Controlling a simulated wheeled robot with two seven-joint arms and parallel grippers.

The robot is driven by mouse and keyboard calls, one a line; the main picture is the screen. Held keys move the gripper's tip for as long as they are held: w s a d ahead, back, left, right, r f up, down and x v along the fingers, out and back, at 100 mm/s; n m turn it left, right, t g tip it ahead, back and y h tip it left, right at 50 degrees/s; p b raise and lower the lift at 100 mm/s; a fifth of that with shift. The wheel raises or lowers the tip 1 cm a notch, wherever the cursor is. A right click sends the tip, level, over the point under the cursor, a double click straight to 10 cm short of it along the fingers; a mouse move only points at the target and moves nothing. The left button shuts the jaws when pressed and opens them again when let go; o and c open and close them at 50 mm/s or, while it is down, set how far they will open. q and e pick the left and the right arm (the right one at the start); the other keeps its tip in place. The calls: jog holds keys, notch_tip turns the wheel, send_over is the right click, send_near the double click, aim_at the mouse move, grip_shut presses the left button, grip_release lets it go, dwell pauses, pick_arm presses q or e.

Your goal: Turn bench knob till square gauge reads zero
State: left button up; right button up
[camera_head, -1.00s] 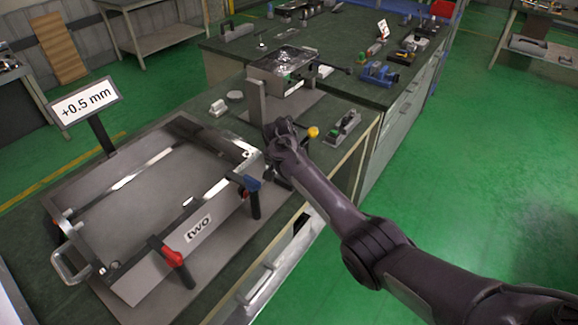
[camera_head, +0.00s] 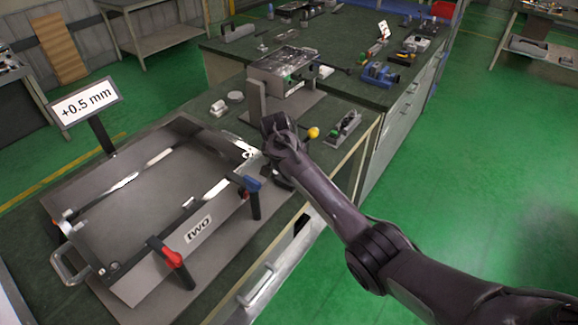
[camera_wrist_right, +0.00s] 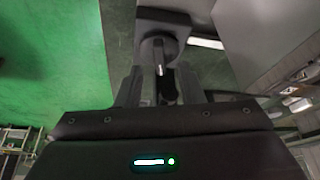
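The sign reading "+0.5 mm" (camera_head: 85,103) stands on a post at the left of the bench. My right gripper (camera_wrist_right: 160,82) is at the far right corner of the fixture, mostly hidden behind my wrist in the head view. In the right wrist view its fingers are apart, on either side of a dark rounded knob-like part (camera_wrist_right: 158,45) with a pale pin. I cannot tell whether they touch it. My left gripper is not in view.
A yellow ball knob (camera_head: 313,132) and an upright grey plate (camera_head: 256,101) are close to my right wrist.

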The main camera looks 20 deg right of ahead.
jog(key=v, duration=0.4)
jog(key=shift+s+a+r+b, duration=0.1)
jog(key=shift+r+b, duration=0.2)
jog(key=shift+r, duration=0.05)
jog(key=shift+f, duration=0.1)
